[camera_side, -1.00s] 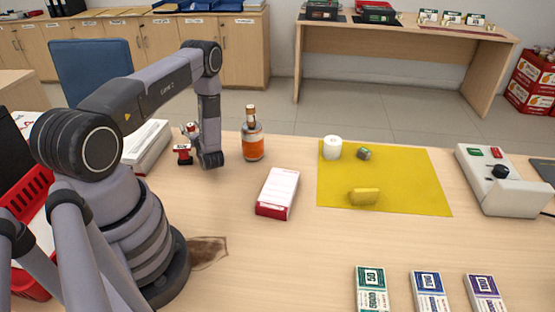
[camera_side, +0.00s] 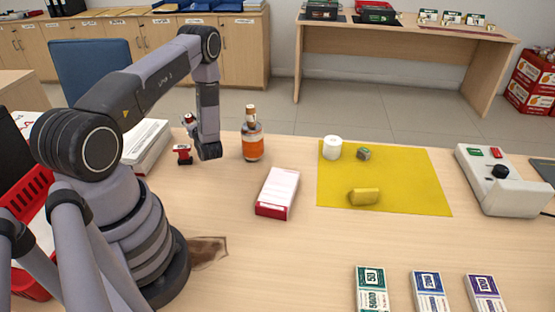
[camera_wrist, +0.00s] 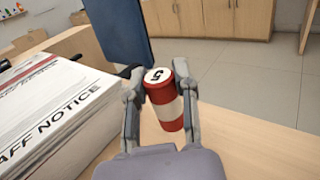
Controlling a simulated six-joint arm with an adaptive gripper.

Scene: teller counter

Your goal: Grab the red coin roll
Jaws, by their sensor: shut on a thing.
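The red coin roll (camera_wrist: 166,108) has a white band and a white top marked 5. In the wrist view it stands slightly tilted between the two fingers of my gripper (camera_wrist: 158,82), which is shut on it. My fingers are mostly hidden behind the wrist there.
A staff notice stack (camera_wrist: 52,112) lies close left of my gripper. An orange bottle (camera_side: 252,142) stands to the right, with a red-and-white box (camera_side: 278,192) nearer. A yellow mat (camera_side: 410,180) lies farther right.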

